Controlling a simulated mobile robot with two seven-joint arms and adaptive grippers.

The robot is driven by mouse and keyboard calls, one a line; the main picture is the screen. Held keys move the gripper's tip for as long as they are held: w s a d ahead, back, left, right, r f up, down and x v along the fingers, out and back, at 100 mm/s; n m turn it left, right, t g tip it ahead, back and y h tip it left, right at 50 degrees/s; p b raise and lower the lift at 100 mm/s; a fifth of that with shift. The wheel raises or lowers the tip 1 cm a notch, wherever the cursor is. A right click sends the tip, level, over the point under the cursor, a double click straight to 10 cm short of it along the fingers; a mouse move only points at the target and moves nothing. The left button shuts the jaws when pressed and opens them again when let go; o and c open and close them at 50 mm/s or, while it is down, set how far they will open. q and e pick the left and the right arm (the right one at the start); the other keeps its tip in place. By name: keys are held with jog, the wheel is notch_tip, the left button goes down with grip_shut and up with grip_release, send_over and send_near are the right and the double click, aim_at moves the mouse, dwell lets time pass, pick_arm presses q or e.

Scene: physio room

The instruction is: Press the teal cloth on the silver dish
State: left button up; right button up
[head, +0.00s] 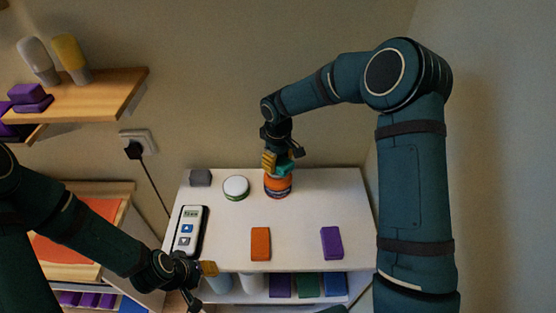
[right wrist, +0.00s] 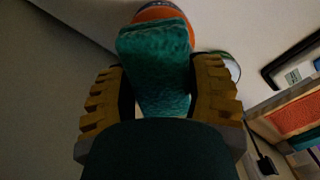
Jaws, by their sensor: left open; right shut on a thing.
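My right gripper (head: 276,163) is shut on the teal cloth (head: 285,168), a small folded block. In the right wrist view the cloth (right wrist: 157,60) sits between the two yellow toothed fingers. Its lower end is at or just above an orange round container (head: 277,187) at the back of the white table; I cannot tell whether they touch. A pale round dish (head: 236,187) with a green rim is just left of it. No dish looks clearly silver; this pale one may be it. My left gripper (head: 202,279) is open and empty at the table's front left.
On the white table (head: 300,214) are a handheld device (head: 188,231), a grey block (head: 200,177), an orange block (head: 261,243) and a purple block (head: 332,242). A wooden shelf (head: 115,90) is at the upper left. The table's middle is clear.

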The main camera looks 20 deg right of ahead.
aim_at(278, 159)
jog(key=shift+f+b, duration=0.45)
jog(key=shift+f, duration=0.15)
dwell(0.5)
jog(key=shift+r, duration=0.1)
dwell(0.5)
jog(key=shift+r+p, duration=2.1)
jog(key=shift+r, duration=1.35)
